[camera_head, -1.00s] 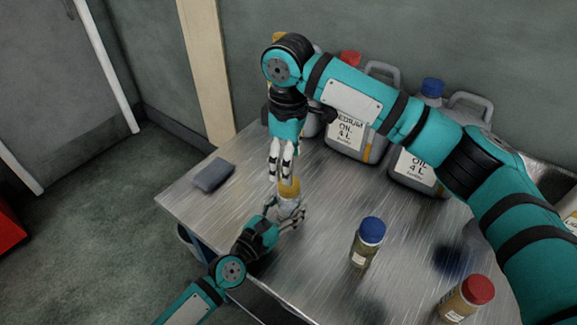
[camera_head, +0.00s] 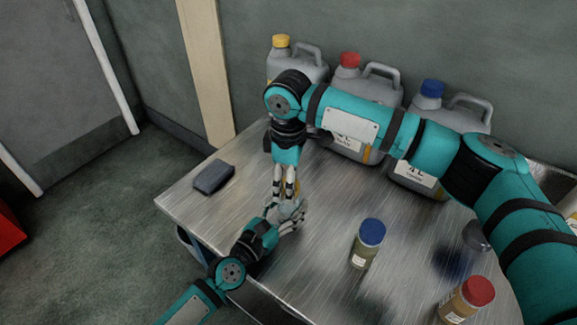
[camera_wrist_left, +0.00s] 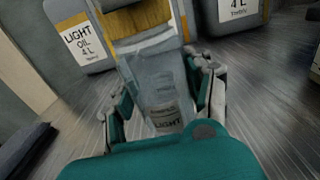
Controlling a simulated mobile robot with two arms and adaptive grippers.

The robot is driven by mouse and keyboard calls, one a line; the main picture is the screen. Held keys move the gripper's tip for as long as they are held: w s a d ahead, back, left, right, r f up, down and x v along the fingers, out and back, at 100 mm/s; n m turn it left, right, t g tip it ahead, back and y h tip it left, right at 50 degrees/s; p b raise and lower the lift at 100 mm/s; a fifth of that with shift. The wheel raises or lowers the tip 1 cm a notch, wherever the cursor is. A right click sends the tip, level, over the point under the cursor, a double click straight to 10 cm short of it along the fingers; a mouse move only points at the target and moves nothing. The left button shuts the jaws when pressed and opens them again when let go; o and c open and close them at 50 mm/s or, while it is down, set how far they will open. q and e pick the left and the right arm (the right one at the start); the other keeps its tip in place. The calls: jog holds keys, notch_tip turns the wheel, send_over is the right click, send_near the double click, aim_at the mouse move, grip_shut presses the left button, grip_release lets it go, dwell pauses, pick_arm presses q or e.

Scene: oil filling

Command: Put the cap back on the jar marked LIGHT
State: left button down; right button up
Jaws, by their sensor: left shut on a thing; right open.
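The jar marked LIGHT (camera_wrist_left: 163,95) is clear, and its label faces the left wrist camera. My left gripper (camera_wrist_left: 160,108) is shut around its sides, and the jar looks tilted in that view. In the head view the jar (camera_head: 286,208) is over the table's left part, mostly hidden by fingers. The yellow cap (camera_wrist_left: 145,19) shows at the jar's top end in the wrist view; I cannot tell whether it is seated. In the head view my right gripper's fingers hide it. My right gripper (camera_head: 284,192) is open, pointing down at the jar's top.
Jugs with yellow (camera_head: 281,41), red (camera_head: 349,59) and blue (camera_head: 432,88) caps stand along the wall. A blue-capped jar (camera_head: 366,245) and a red-capped jar (camera_head: 466,300) stand to the right. A dark block (camera_head: 214,176) lies near the left edge of the metal table (camera_head: 320,250).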

jog(key=shift+f, duration=0.6)
jog(key=c, duration=1.3)
jog(key=o, duration=1.4)
notch_tip(320, 180, up, 12)
